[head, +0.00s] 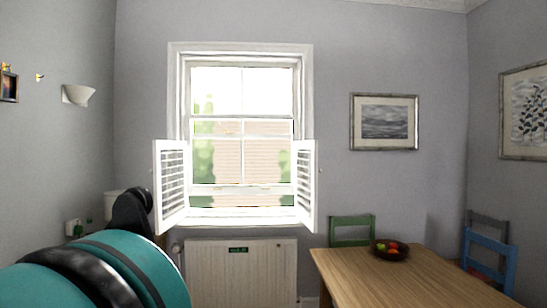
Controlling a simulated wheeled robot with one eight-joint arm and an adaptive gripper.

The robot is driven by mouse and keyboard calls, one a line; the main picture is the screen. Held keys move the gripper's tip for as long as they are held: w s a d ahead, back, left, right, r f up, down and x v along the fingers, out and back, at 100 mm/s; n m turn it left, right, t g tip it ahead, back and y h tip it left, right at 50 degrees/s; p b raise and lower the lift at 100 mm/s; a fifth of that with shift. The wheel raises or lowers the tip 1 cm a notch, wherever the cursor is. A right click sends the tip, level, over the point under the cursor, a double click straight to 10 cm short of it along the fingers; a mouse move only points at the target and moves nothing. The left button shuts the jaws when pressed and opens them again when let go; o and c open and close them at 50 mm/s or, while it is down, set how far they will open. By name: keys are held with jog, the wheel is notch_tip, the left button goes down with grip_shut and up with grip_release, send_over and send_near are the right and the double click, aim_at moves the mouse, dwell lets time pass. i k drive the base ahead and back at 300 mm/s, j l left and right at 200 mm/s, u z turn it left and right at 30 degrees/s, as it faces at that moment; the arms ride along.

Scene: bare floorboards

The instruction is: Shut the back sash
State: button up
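The white sash window (242,128) is in the back wall, in the middle of the head view. Its lower sash (242,189) appears slightly raised: a narrow strip of the outside shows between its bottom rail and the sill (240,214). Two white louvred shutters, the left (172,185) and the right (305,185), stand swung open at the lower sides. My gripper (136,208) seems to be the black part beyond my teal arm at lower left. It appears apart from the window, left of the left shutter. Its fingers cannot be made out.
A white radiator (241,272) is below the window. A wooden table (400,278) with a fruit bowl (389,250) stands at lower right, with a green chair (352,231) and a blue chair (489,262) by it. A wall lamp (77,95) hangs at left.

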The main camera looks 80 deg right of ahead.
aim_at(242, 189)
jog(key=z, duration=2.4)
jog(key=i+l, duration=0.1)
jog(key=i, duration=1.4)
jog(key=l+z, duration=0.05)
